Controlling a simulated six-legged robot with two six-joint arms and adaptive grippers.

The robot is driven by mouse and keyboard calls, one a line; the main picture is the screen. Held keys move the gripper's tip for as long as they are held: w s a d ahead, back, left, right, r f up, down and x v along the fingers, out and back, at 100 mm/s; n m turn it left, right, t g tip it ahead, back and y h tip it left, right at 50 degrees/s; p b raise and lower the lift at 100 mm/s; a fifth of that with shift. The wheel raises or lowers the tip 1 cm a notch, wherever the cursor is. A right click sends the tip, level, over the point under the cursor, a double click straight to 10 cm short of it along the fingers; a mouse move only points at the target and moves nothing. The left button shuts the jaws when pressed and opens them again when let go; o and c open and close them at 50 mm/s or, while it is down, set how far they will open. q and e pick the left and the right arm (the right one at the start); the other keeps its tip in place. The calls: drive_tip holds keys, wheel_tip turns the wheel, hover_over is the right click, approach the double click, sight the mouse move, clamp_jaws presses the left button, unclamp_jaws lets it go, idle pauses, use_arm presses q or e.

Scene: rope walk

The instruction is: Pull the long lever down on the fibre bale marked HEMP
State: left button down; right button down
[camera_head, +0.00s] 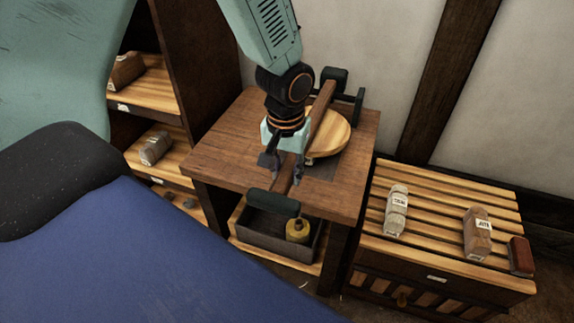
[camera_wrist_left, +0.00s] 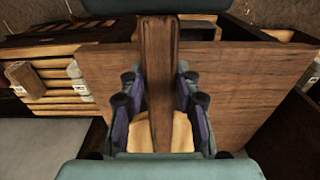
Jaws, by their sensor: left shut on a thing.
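The long wooden lever (camera_head: 323,112) runs from a dark bracket (camera_head: 334,78) at the back of the wooden table (camera_head: 225,150) toward the front, sloping down to a dark grip (camera_head: 273,203) past the table's front edge. It fills the middle of the left wrist view (camera_wrist_left: 159,80). My left gripper (camera_head: 287,172) is shut on the lever, one finger on each side. A round pale board (camera_head: 335,138) lies under the lever, partly hidden by my arm. I see no bale under the lever, and no label I can read as HEMP. My right gripper is out of view.
A slatted crate (camera_head: 440,195) on the right bears two labelled bales (camera_head: 397,210) (camera_head: 478,240) and a red-brown block (camera_head: 520,256). Shelves at left hold more bales (camera_head: 156,148). A grey tray (camera_head: 255,247) with a yellowish item (camera_head: 297,231) sits below the table.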

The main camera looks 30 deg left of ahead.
use_arm(q)
drive_tip(key=c, duration=1.4)
unclamp_jaws()
drive_tip(key=shift+s+f, duration=0.1)
drive_tip(key=shift+f, duration=0.15)
drive_tip(key=o, duration=0.4)
drive_tip(key=shift+w+f, duration=0.1)
drive_tip(key=shift+w, duration=0.15)
drive_tip(key=shift+o, duration=0.2)
drive_tip(key=shift+s, duration=0.2)
drive_tip(key=shift+r, duration=0.2)
drive_tip(key=shift+w+r, duration=0.1)
drive_tip(key=shift+w+r, duration=0.1)
drive_tip(key=shift+r, duration=0.2)
wheel_tip(320, 180, up, 11)
drive_tip(key=s, duration=0.1)
drive_tip(key=shift+r, duration=0.1)
